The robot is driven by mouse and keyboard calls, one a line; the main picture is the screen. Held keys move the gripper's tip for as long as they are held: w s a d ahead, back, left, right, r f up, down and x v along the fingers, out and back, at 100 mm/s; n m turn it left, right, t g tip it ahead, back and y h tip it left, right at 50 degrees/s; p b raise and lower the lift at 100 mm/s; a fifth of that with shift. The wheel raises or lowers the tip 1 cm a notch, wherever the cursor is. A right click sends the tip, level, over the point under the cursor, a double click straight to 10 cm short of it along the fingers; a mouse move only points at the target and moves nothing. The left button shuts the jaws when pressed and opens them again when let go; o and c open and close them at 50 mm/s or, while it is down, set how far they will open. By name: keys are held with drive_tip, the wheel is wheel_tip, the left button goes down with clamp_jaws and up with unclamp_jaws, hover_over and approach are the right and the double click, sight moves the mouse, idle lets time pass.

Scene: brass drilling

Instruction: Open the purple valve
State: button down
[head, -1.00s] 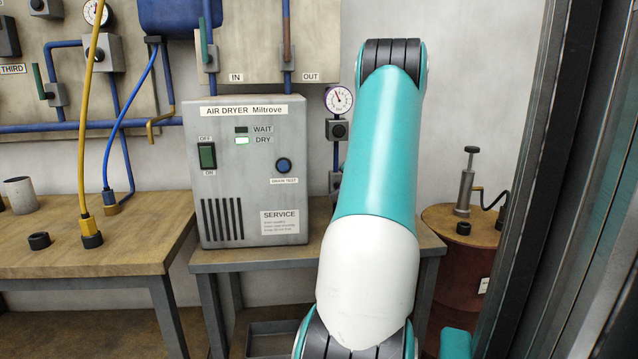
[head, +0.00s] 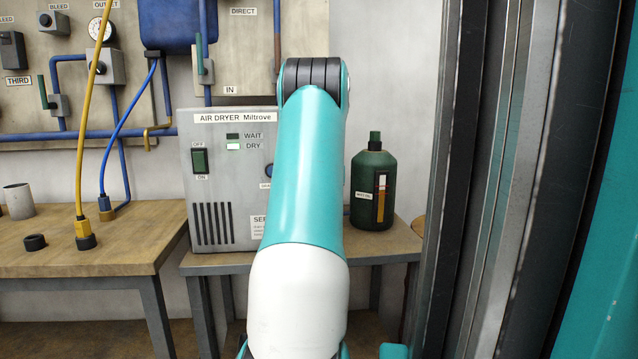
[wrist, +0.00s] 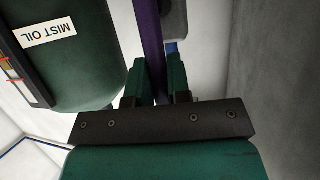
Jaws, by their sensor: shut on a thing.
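In the wrist view, a long purple bar (wrist: 152,40), which looks like the purple valve's lever, runs down from the top edge between my fingers. My gripper (wrist: 164,75) is shut on it, with one green finger on each side. A grey block (wrist: 175,18), perhaps the valve body, stands beside the bar at the top. The bar's far end is out of the picture. In the head view, my own arm hides my gripper, and I see no purple valve there.
A dark green mist oil bottle (head: 373,185) stands on the bench; in the wrist view the bottle (wrist: 75,60) is close to the left of my fingers. The air dryer (head: 215,185) stands left of my arm. A dark metal upright (head: 455,180) rises on the right.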

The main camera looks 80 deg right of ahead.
drive_tip(key=shift+s+f, duration=0.1)
idle(0.3)
drive_tip(key=c, duration=1.1)
unclamp_jaws()
drive_tip(key=shift+a, duration=0.1)
drive_tip(key=v, duration=1.7)
drive_tip(key=shift+r+b, duration=0.2)
drive_tip(key=shift+b, duration=0.1)
drive_tip(key=shift+a, duration=0.1)
